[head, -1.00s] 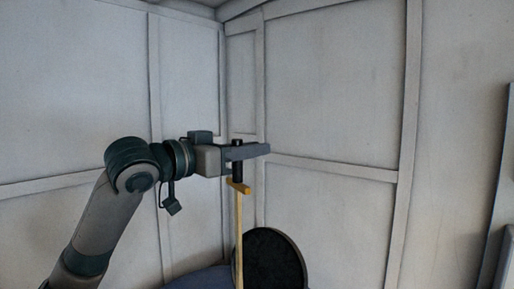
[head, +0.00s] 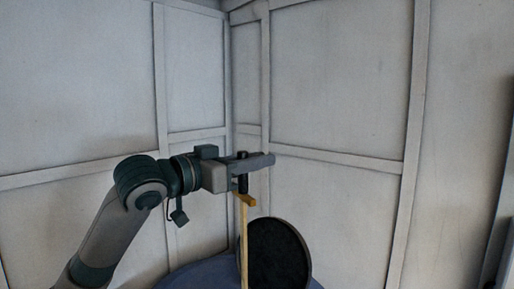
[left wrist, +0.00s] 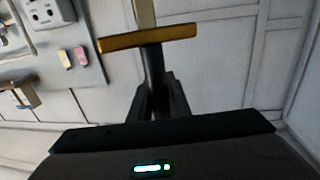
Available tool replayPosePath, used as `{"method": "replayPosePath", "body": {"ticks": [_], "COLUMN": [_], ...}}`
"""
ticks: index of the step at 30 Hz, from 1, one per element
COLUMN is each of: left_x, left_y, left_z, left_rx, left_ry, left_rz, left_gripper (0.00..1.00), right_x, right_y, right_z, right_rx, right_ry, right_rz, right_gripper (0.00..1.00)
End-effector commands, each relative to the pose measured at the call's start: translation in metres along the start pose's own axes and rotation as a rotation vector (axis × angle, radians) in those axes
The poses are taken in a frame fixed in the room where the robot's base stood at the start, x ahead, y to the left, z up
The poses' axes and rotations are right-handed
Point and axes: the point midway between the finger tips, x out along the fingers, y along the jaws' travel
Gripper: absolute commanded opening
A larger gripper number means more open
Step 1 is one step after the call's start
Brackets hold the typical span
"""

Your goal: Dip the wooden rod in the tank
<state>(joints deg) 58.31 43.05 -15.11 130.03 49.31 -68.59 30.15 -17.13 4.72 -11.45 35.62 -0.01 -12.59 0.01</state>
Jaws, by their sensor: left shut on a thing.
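My left gripper (head: 256,164) is shut on the black handle (head: 243,184) of the wooden rod (head: 244,245). The rod hangs upright, with a short yellow-brown crossbar under the handle. Its lower end is cut off by the bottom edge of the head view. In the left wrist view, the crossbar (left wrist: 147,38) and handle (left wrist: 153,66) show beyond the fingers (left wrist: 158,100). A blue rounded top, seemingly the tank (head: 200,274), shows low in the head view, with a raised dark disc (head: 273,252) behind the rod. I cannot tell whether the rod is inside it. My right gripper is out of view.
Pale panelled walls (head: 340,80) meet in a corner behind the tank. A dark-edged object (head: 498,245) stands at the right edge. The left wrist view shows a wall panel (left wrist: 45,12) with small pink and yellow pieces.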

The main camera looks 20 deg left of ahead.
Motion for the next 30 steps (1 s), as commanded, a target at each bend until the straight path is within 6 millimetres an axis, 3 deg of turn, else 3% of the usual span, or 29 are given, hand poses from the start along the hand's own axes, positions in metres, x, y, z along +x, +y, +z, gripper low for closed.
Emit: {"method": "replayPosePath", "body": {"ticks": [30], "left_x": [0.0], "left_y": [0.0], "left_z": [0.118], "left_rx": [-0.002], "left_ry": [0.0], "left_rz": [0.0], "left_gripper": [0.0], "right_x": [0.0], "right_y": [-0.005], "right_z": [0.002], "right_rx": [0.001], "right_ry": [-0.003], "right_rz": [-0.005], "right_gripper": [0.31]}}
